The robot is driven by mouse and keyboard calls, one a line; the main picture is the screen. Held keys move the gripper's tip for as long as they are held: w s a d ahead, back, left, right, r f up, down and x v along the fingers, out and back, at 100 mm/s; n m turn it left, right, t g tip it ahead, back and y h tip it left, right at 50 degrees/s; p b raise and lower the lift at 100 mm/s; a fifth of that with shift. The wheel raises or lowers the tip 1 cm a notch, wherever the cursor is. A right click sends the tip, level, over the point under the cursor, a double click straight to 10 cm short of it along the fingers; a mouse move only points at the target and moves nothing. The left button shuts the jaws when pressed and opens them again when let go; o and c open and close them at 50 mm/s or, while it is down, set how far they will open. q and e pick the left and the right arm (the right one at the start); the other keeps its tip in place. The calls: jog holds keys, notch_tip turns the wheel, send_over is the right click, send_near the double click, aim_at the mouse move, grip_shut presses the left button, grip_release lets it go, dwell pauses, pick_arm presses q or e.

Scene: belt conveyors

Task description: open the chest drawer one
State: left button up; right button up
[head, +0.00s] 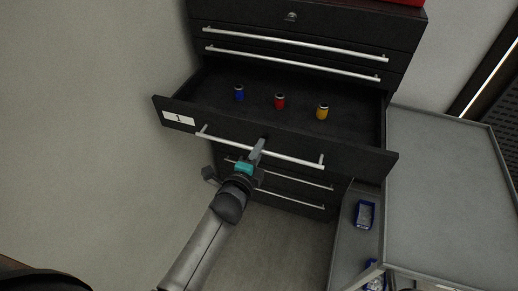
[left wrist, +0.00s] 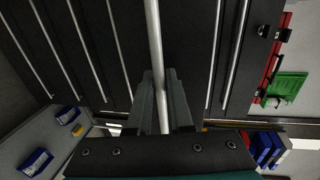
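The black chest (head: 310,24) stands ahead, with drawer one (head: 345,152) pulled out; its front carries a white label (head: 178,118) reading 1. Inside the drawer stand a blue can (head: 239,93), a red can (head: 280,101) and a yellow can (head: 323,111). My right gripper is in neither view.
A grey table (head: 450,190) stands right of the chest, close to the open drawer's right end. Blue bins (head: 365,214) sit low beside it. A pale wall (head: 90,100) is on the left. Other drawers with silver handles (head: 290,45) are shut.

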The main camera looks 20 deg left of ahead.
pick_arm(q)
jog(key=o, duration=0.3)
jog(key=shift+s, duration=0.1)
jog(key=s+r, duration=0.1)
jog(key=s, duration=0.4)
jog(key=s+r, duration=0.1)
jog(key=s, duration=0.4)
jog(key=s+r, duration=0.1)
jog(key=s, duration=0.3)
jog(key=shift+s+a, duration=0.3)
jog(key=shift+s, duration=0.1)
jog(key=shift+f, duration=0.1)
jog(key=s+d+f+n+g+b, duration=0.1)
jog(key=s+f+n+g+b, duration=0.25)
jog(key=f, duration=1.25)
jog(key=s+f+n+g+b, duration=0.3)
jog(key=s+f+n+b, duration=0.15)
jog(key=f, duration=1.15)
jog(key=s+a+f+n+g+b, duration=0.1)
jog(key=s+f+n+g+b, duration=0.1)
jog(key=s+f, duration=0.5)
jog(key=s+a+f+n+g+b, duration=0.2)
jog(key=s+f+n+g+b, duration=0.1)
jog(key=s+f, duration=0.4)
jog(key=s+a+f+n+g+b, duration=0.1)
jog(key=s+f+n+g+b, duration=0.1)
jog(key=s+f, duration=0.6)
jog(key=shift+a+f+n+g+y+b, duration=0.35)
jog(key=shift+f+n+g, duration=0.15)
jog(key=shift+g, duration=0.15)
